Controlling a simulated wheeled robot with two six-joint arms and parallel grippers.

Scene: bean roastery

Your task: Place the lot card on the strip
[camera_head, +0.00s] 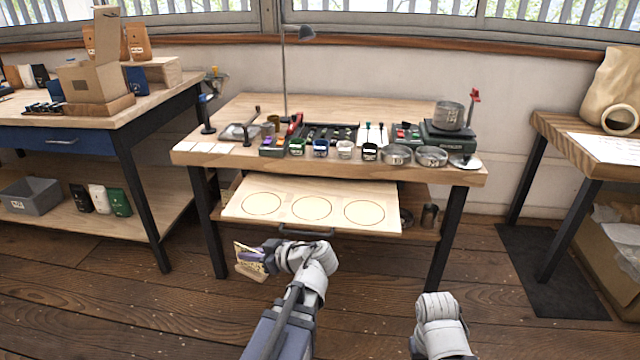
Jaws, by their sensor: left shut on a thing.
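My left gripper (262,257) is in front of the pulled-out board, low over the floor, and points left. It is shut on a small pale yellowish piece, which looks like the lot card (246,268); its print is too small to read. A row of pale flat rectangles (205,147) lies along the front left edge of the middle table; this may be the strip, but I cannot tell for sure. The held card is below and to the right of that row, apart from it. My right arm shows at the lower right; its gripper is not visible.
The pulled-out board (285,189) with three ringed circles juts from the middle table (250,104). Tins (397,154), small cups and a scale (447,136) crowd the tabletop's front. A lamp (285,75) stands behind. Side tables stand left (150,88) and right (560,125).

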